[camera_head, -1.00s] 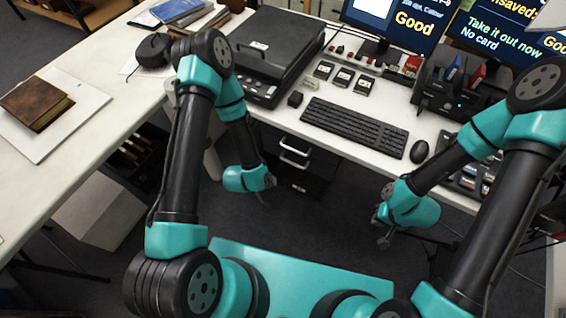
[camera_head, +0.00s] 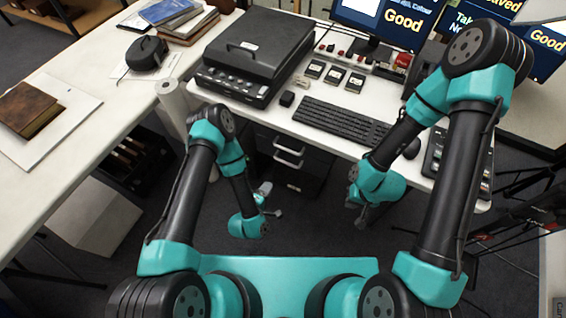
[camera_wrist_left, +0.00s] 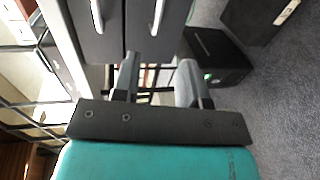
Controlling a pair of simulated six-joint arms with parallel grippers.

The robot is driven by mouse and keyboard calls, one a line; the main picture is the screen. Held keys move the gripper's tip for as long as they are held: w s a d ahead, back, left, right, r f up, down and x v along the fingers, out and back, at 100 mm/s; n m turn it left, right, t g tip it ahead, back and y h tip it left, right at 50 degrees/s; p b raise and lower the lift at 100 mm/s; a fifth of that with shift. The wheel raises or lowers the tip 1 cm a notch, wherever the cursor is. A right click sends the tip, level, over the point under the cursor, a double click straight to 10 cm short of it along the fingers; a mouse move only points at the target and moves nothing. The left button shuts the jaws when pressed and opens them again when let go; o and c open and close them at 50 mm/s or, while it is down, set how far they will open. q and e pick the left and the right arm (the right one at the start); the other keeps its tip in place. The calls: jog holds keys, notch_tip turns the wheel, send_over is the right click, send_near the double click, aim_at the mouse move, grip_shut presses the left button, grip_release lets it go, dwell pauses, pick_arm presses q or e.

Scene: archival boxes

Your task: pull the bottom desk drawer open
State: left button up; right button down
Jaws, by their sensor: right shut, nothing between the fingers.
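The dark drawer unit under the desk shows two pale bar handles in the head view. The bottom drawer's handle (camera_head: 288,162) is the lower one, and that drawer looks closed. In the left wrist view the picture is turned sideways, and the bottom drawer's handle (camera_wrist_left: 158,16) is the right one of two. My left gripper (camera_head: 270,200) is below and to the left of the handles in the head view. In the wrist view my left gripper (camera_wrist_left: 158,72) is open and empty, its fingers short of the drawer fronts. My right gripper (camera_head: 362,216) is shut and empty, right of the drawers.
The white desk (camera_head: 250,118) overhangs the drawers, with a keyboard (camera_head: 343,121) and a black scanner-like case (camera_head: 258,50) on it. A black box with a green light (camera_wrist_left: 215,62) stands on the floor beside the drawers. Carpet (camera_wrist_left: 275,110) is clear in front.

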aim_at(286, 163)
pick_arm(q)
jog(key=x, duration=1.7)
jog(key=shift+w, duration=0.2)
grip_shut()
